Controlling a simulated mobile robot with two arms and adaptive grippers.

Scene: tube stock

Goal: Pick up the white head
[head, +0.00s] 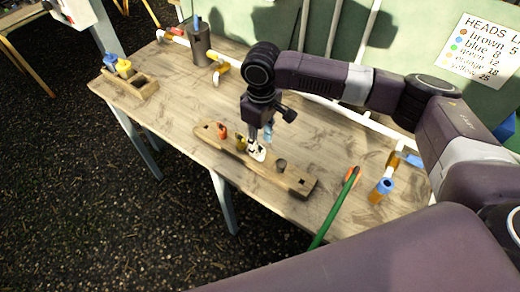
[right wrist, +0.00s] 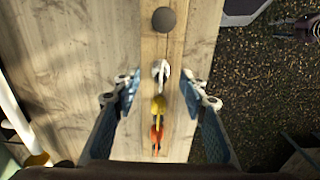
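The white head (head: 257,153) stands on a long wooden board (head: 302,185) on the table. In the right wrist view the white head (right wrist: 161,70) lies between and slightly beyond my fingertips. My right gripper (head: 261,138) is above the board, close to the white head and partly hiding it. In the right wrist view my right gripper (right wrist: 163,88) is open, its two blue pads apart with clear space to the head. A yellow head (right wrist: 158,104), an orange-red head (right wrist: 156,134) and a dark grey head (right wrist: 164,20) share the board's row. My left gripper is out of view.
The wooden table (head: 160,101) holds a small block with blue and yellow heads (head: 124,67), a dark cylinder (head: 200,45), a green stick with an orange end (head: 336,207), and white tubes. A blue-topped orange piece (head: 381,189) stands at the right. A heads list (head: 484,48) hangs behind.

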